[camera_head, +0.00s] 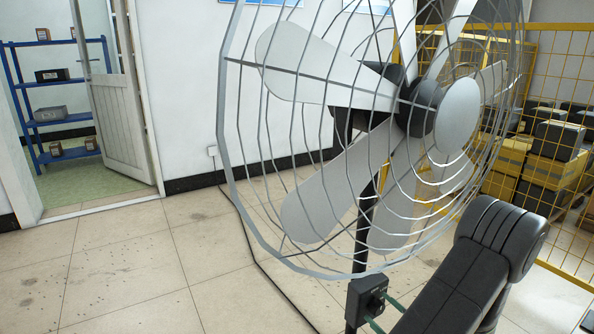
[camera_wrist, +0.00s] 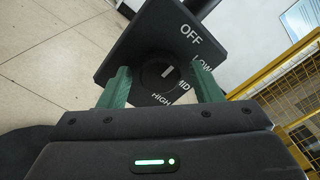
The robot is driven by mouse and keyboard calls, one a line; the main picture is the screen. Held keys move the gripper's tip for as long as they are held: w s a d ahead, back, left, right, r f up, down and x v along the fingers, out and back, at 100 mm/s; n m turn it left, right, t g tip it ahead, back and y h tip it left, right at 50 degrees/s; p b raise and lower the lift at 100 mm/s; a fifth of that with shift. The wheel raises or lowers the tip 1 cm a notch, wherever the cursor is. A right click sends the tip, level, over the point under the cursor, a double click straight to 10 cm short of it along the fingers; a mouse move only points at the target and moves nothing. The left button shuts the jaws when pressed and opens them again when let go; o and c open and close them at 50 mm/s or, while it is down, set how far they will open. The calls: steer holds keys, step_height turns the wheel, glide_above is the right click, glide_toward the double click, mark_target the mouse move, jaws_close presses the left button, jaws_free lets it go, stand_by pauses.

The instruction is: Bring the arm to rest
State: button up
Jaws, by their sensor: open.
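My gripper shows in the wrist view (camera_wrist: 162,88) with its two green fingers apart, one on each side of a dark round knob (camera_wrist: 157,76). Nothing is clamped between them. The knob sits on a black switch plate marked OFF, LOW, MID and HIGH. In the head view the switch box (camera_head: 367,297) is on the stand of a large grey caged fan (camera_head: 350,150). The green fingertips of my gripper (camera_head: 385,312) reach close to this box from the right. My dark arm comes in from the lower right.
A yellow mesh fence (camera_head: 560,60) stands at the right with stacked boxes (camera_head: 530,165) behind it. A door (camera_head: 122,115) stands open at the left, with blue shelves (camera_head: 65,128) beyond. The tiled floor (camera_head: 110,265) at the left is clear. A dark cable lies along the floor.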

steer(key=shift+s+d, duration=0.1)
steer(key=shift+s, duration=0.05)
steer(key=p+v, duration=0.4)
steer(key=v, duration=0.9)
steer(key=b+x, duration=0.1)
steer(key=x, duration=0.5)
steer(key=b+x, duration=0.2)
steer(key=x, duration=0.5)
steer(key=shift+r, duration=0.25)
steer(key=m+p, duration=0.3)
steer(key=m, duration=0.1)
steer(key=shift+p, duration=0.35)
steer(key=m+p, duration=0.4)
steer(key=shift+m, duration=0.4)
steer(key=v, duration=0.7)
steer(key=shift+f+p, duration=0.25)
steer(key=shift+p, duration=0.15)
